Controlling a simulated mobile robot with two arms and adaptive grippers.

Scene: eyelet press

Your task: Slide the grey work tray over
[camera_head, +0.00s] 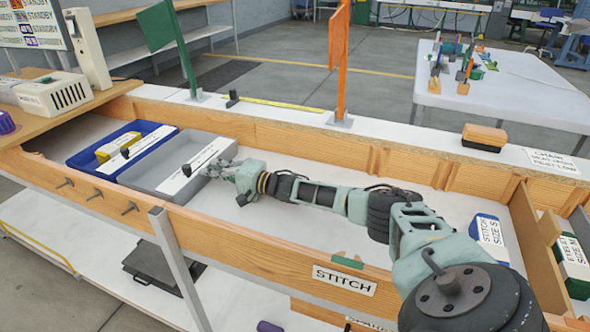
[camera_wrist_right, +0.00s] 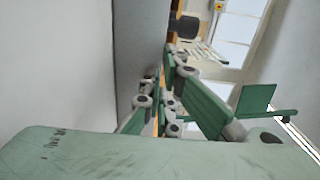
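The grey work tray (camera_head: 152,183) sits in the wooden trough, right beside a blue tray (camera_head: 82,160). A white bar with a black knob (camera_head: 187,170) lies across its top. My right gripper (camera_head: 212,169) is low in the trough at the tray's right end, close to the white bar; I cannot tell whether it touches. In the right wrist view the fingers (camera_wrist_right: 165,85) show edge-on, with a black knob (camera_wrist_right: 185,26) beyond them; their opening is unclear. My left gripper is out of view.
The blue tray holds a yellow-and-white block (camera_head: 117,147). Green (camera_head: 168,40) and orange (camera_head: 339,50) flags stand on the back ledge.

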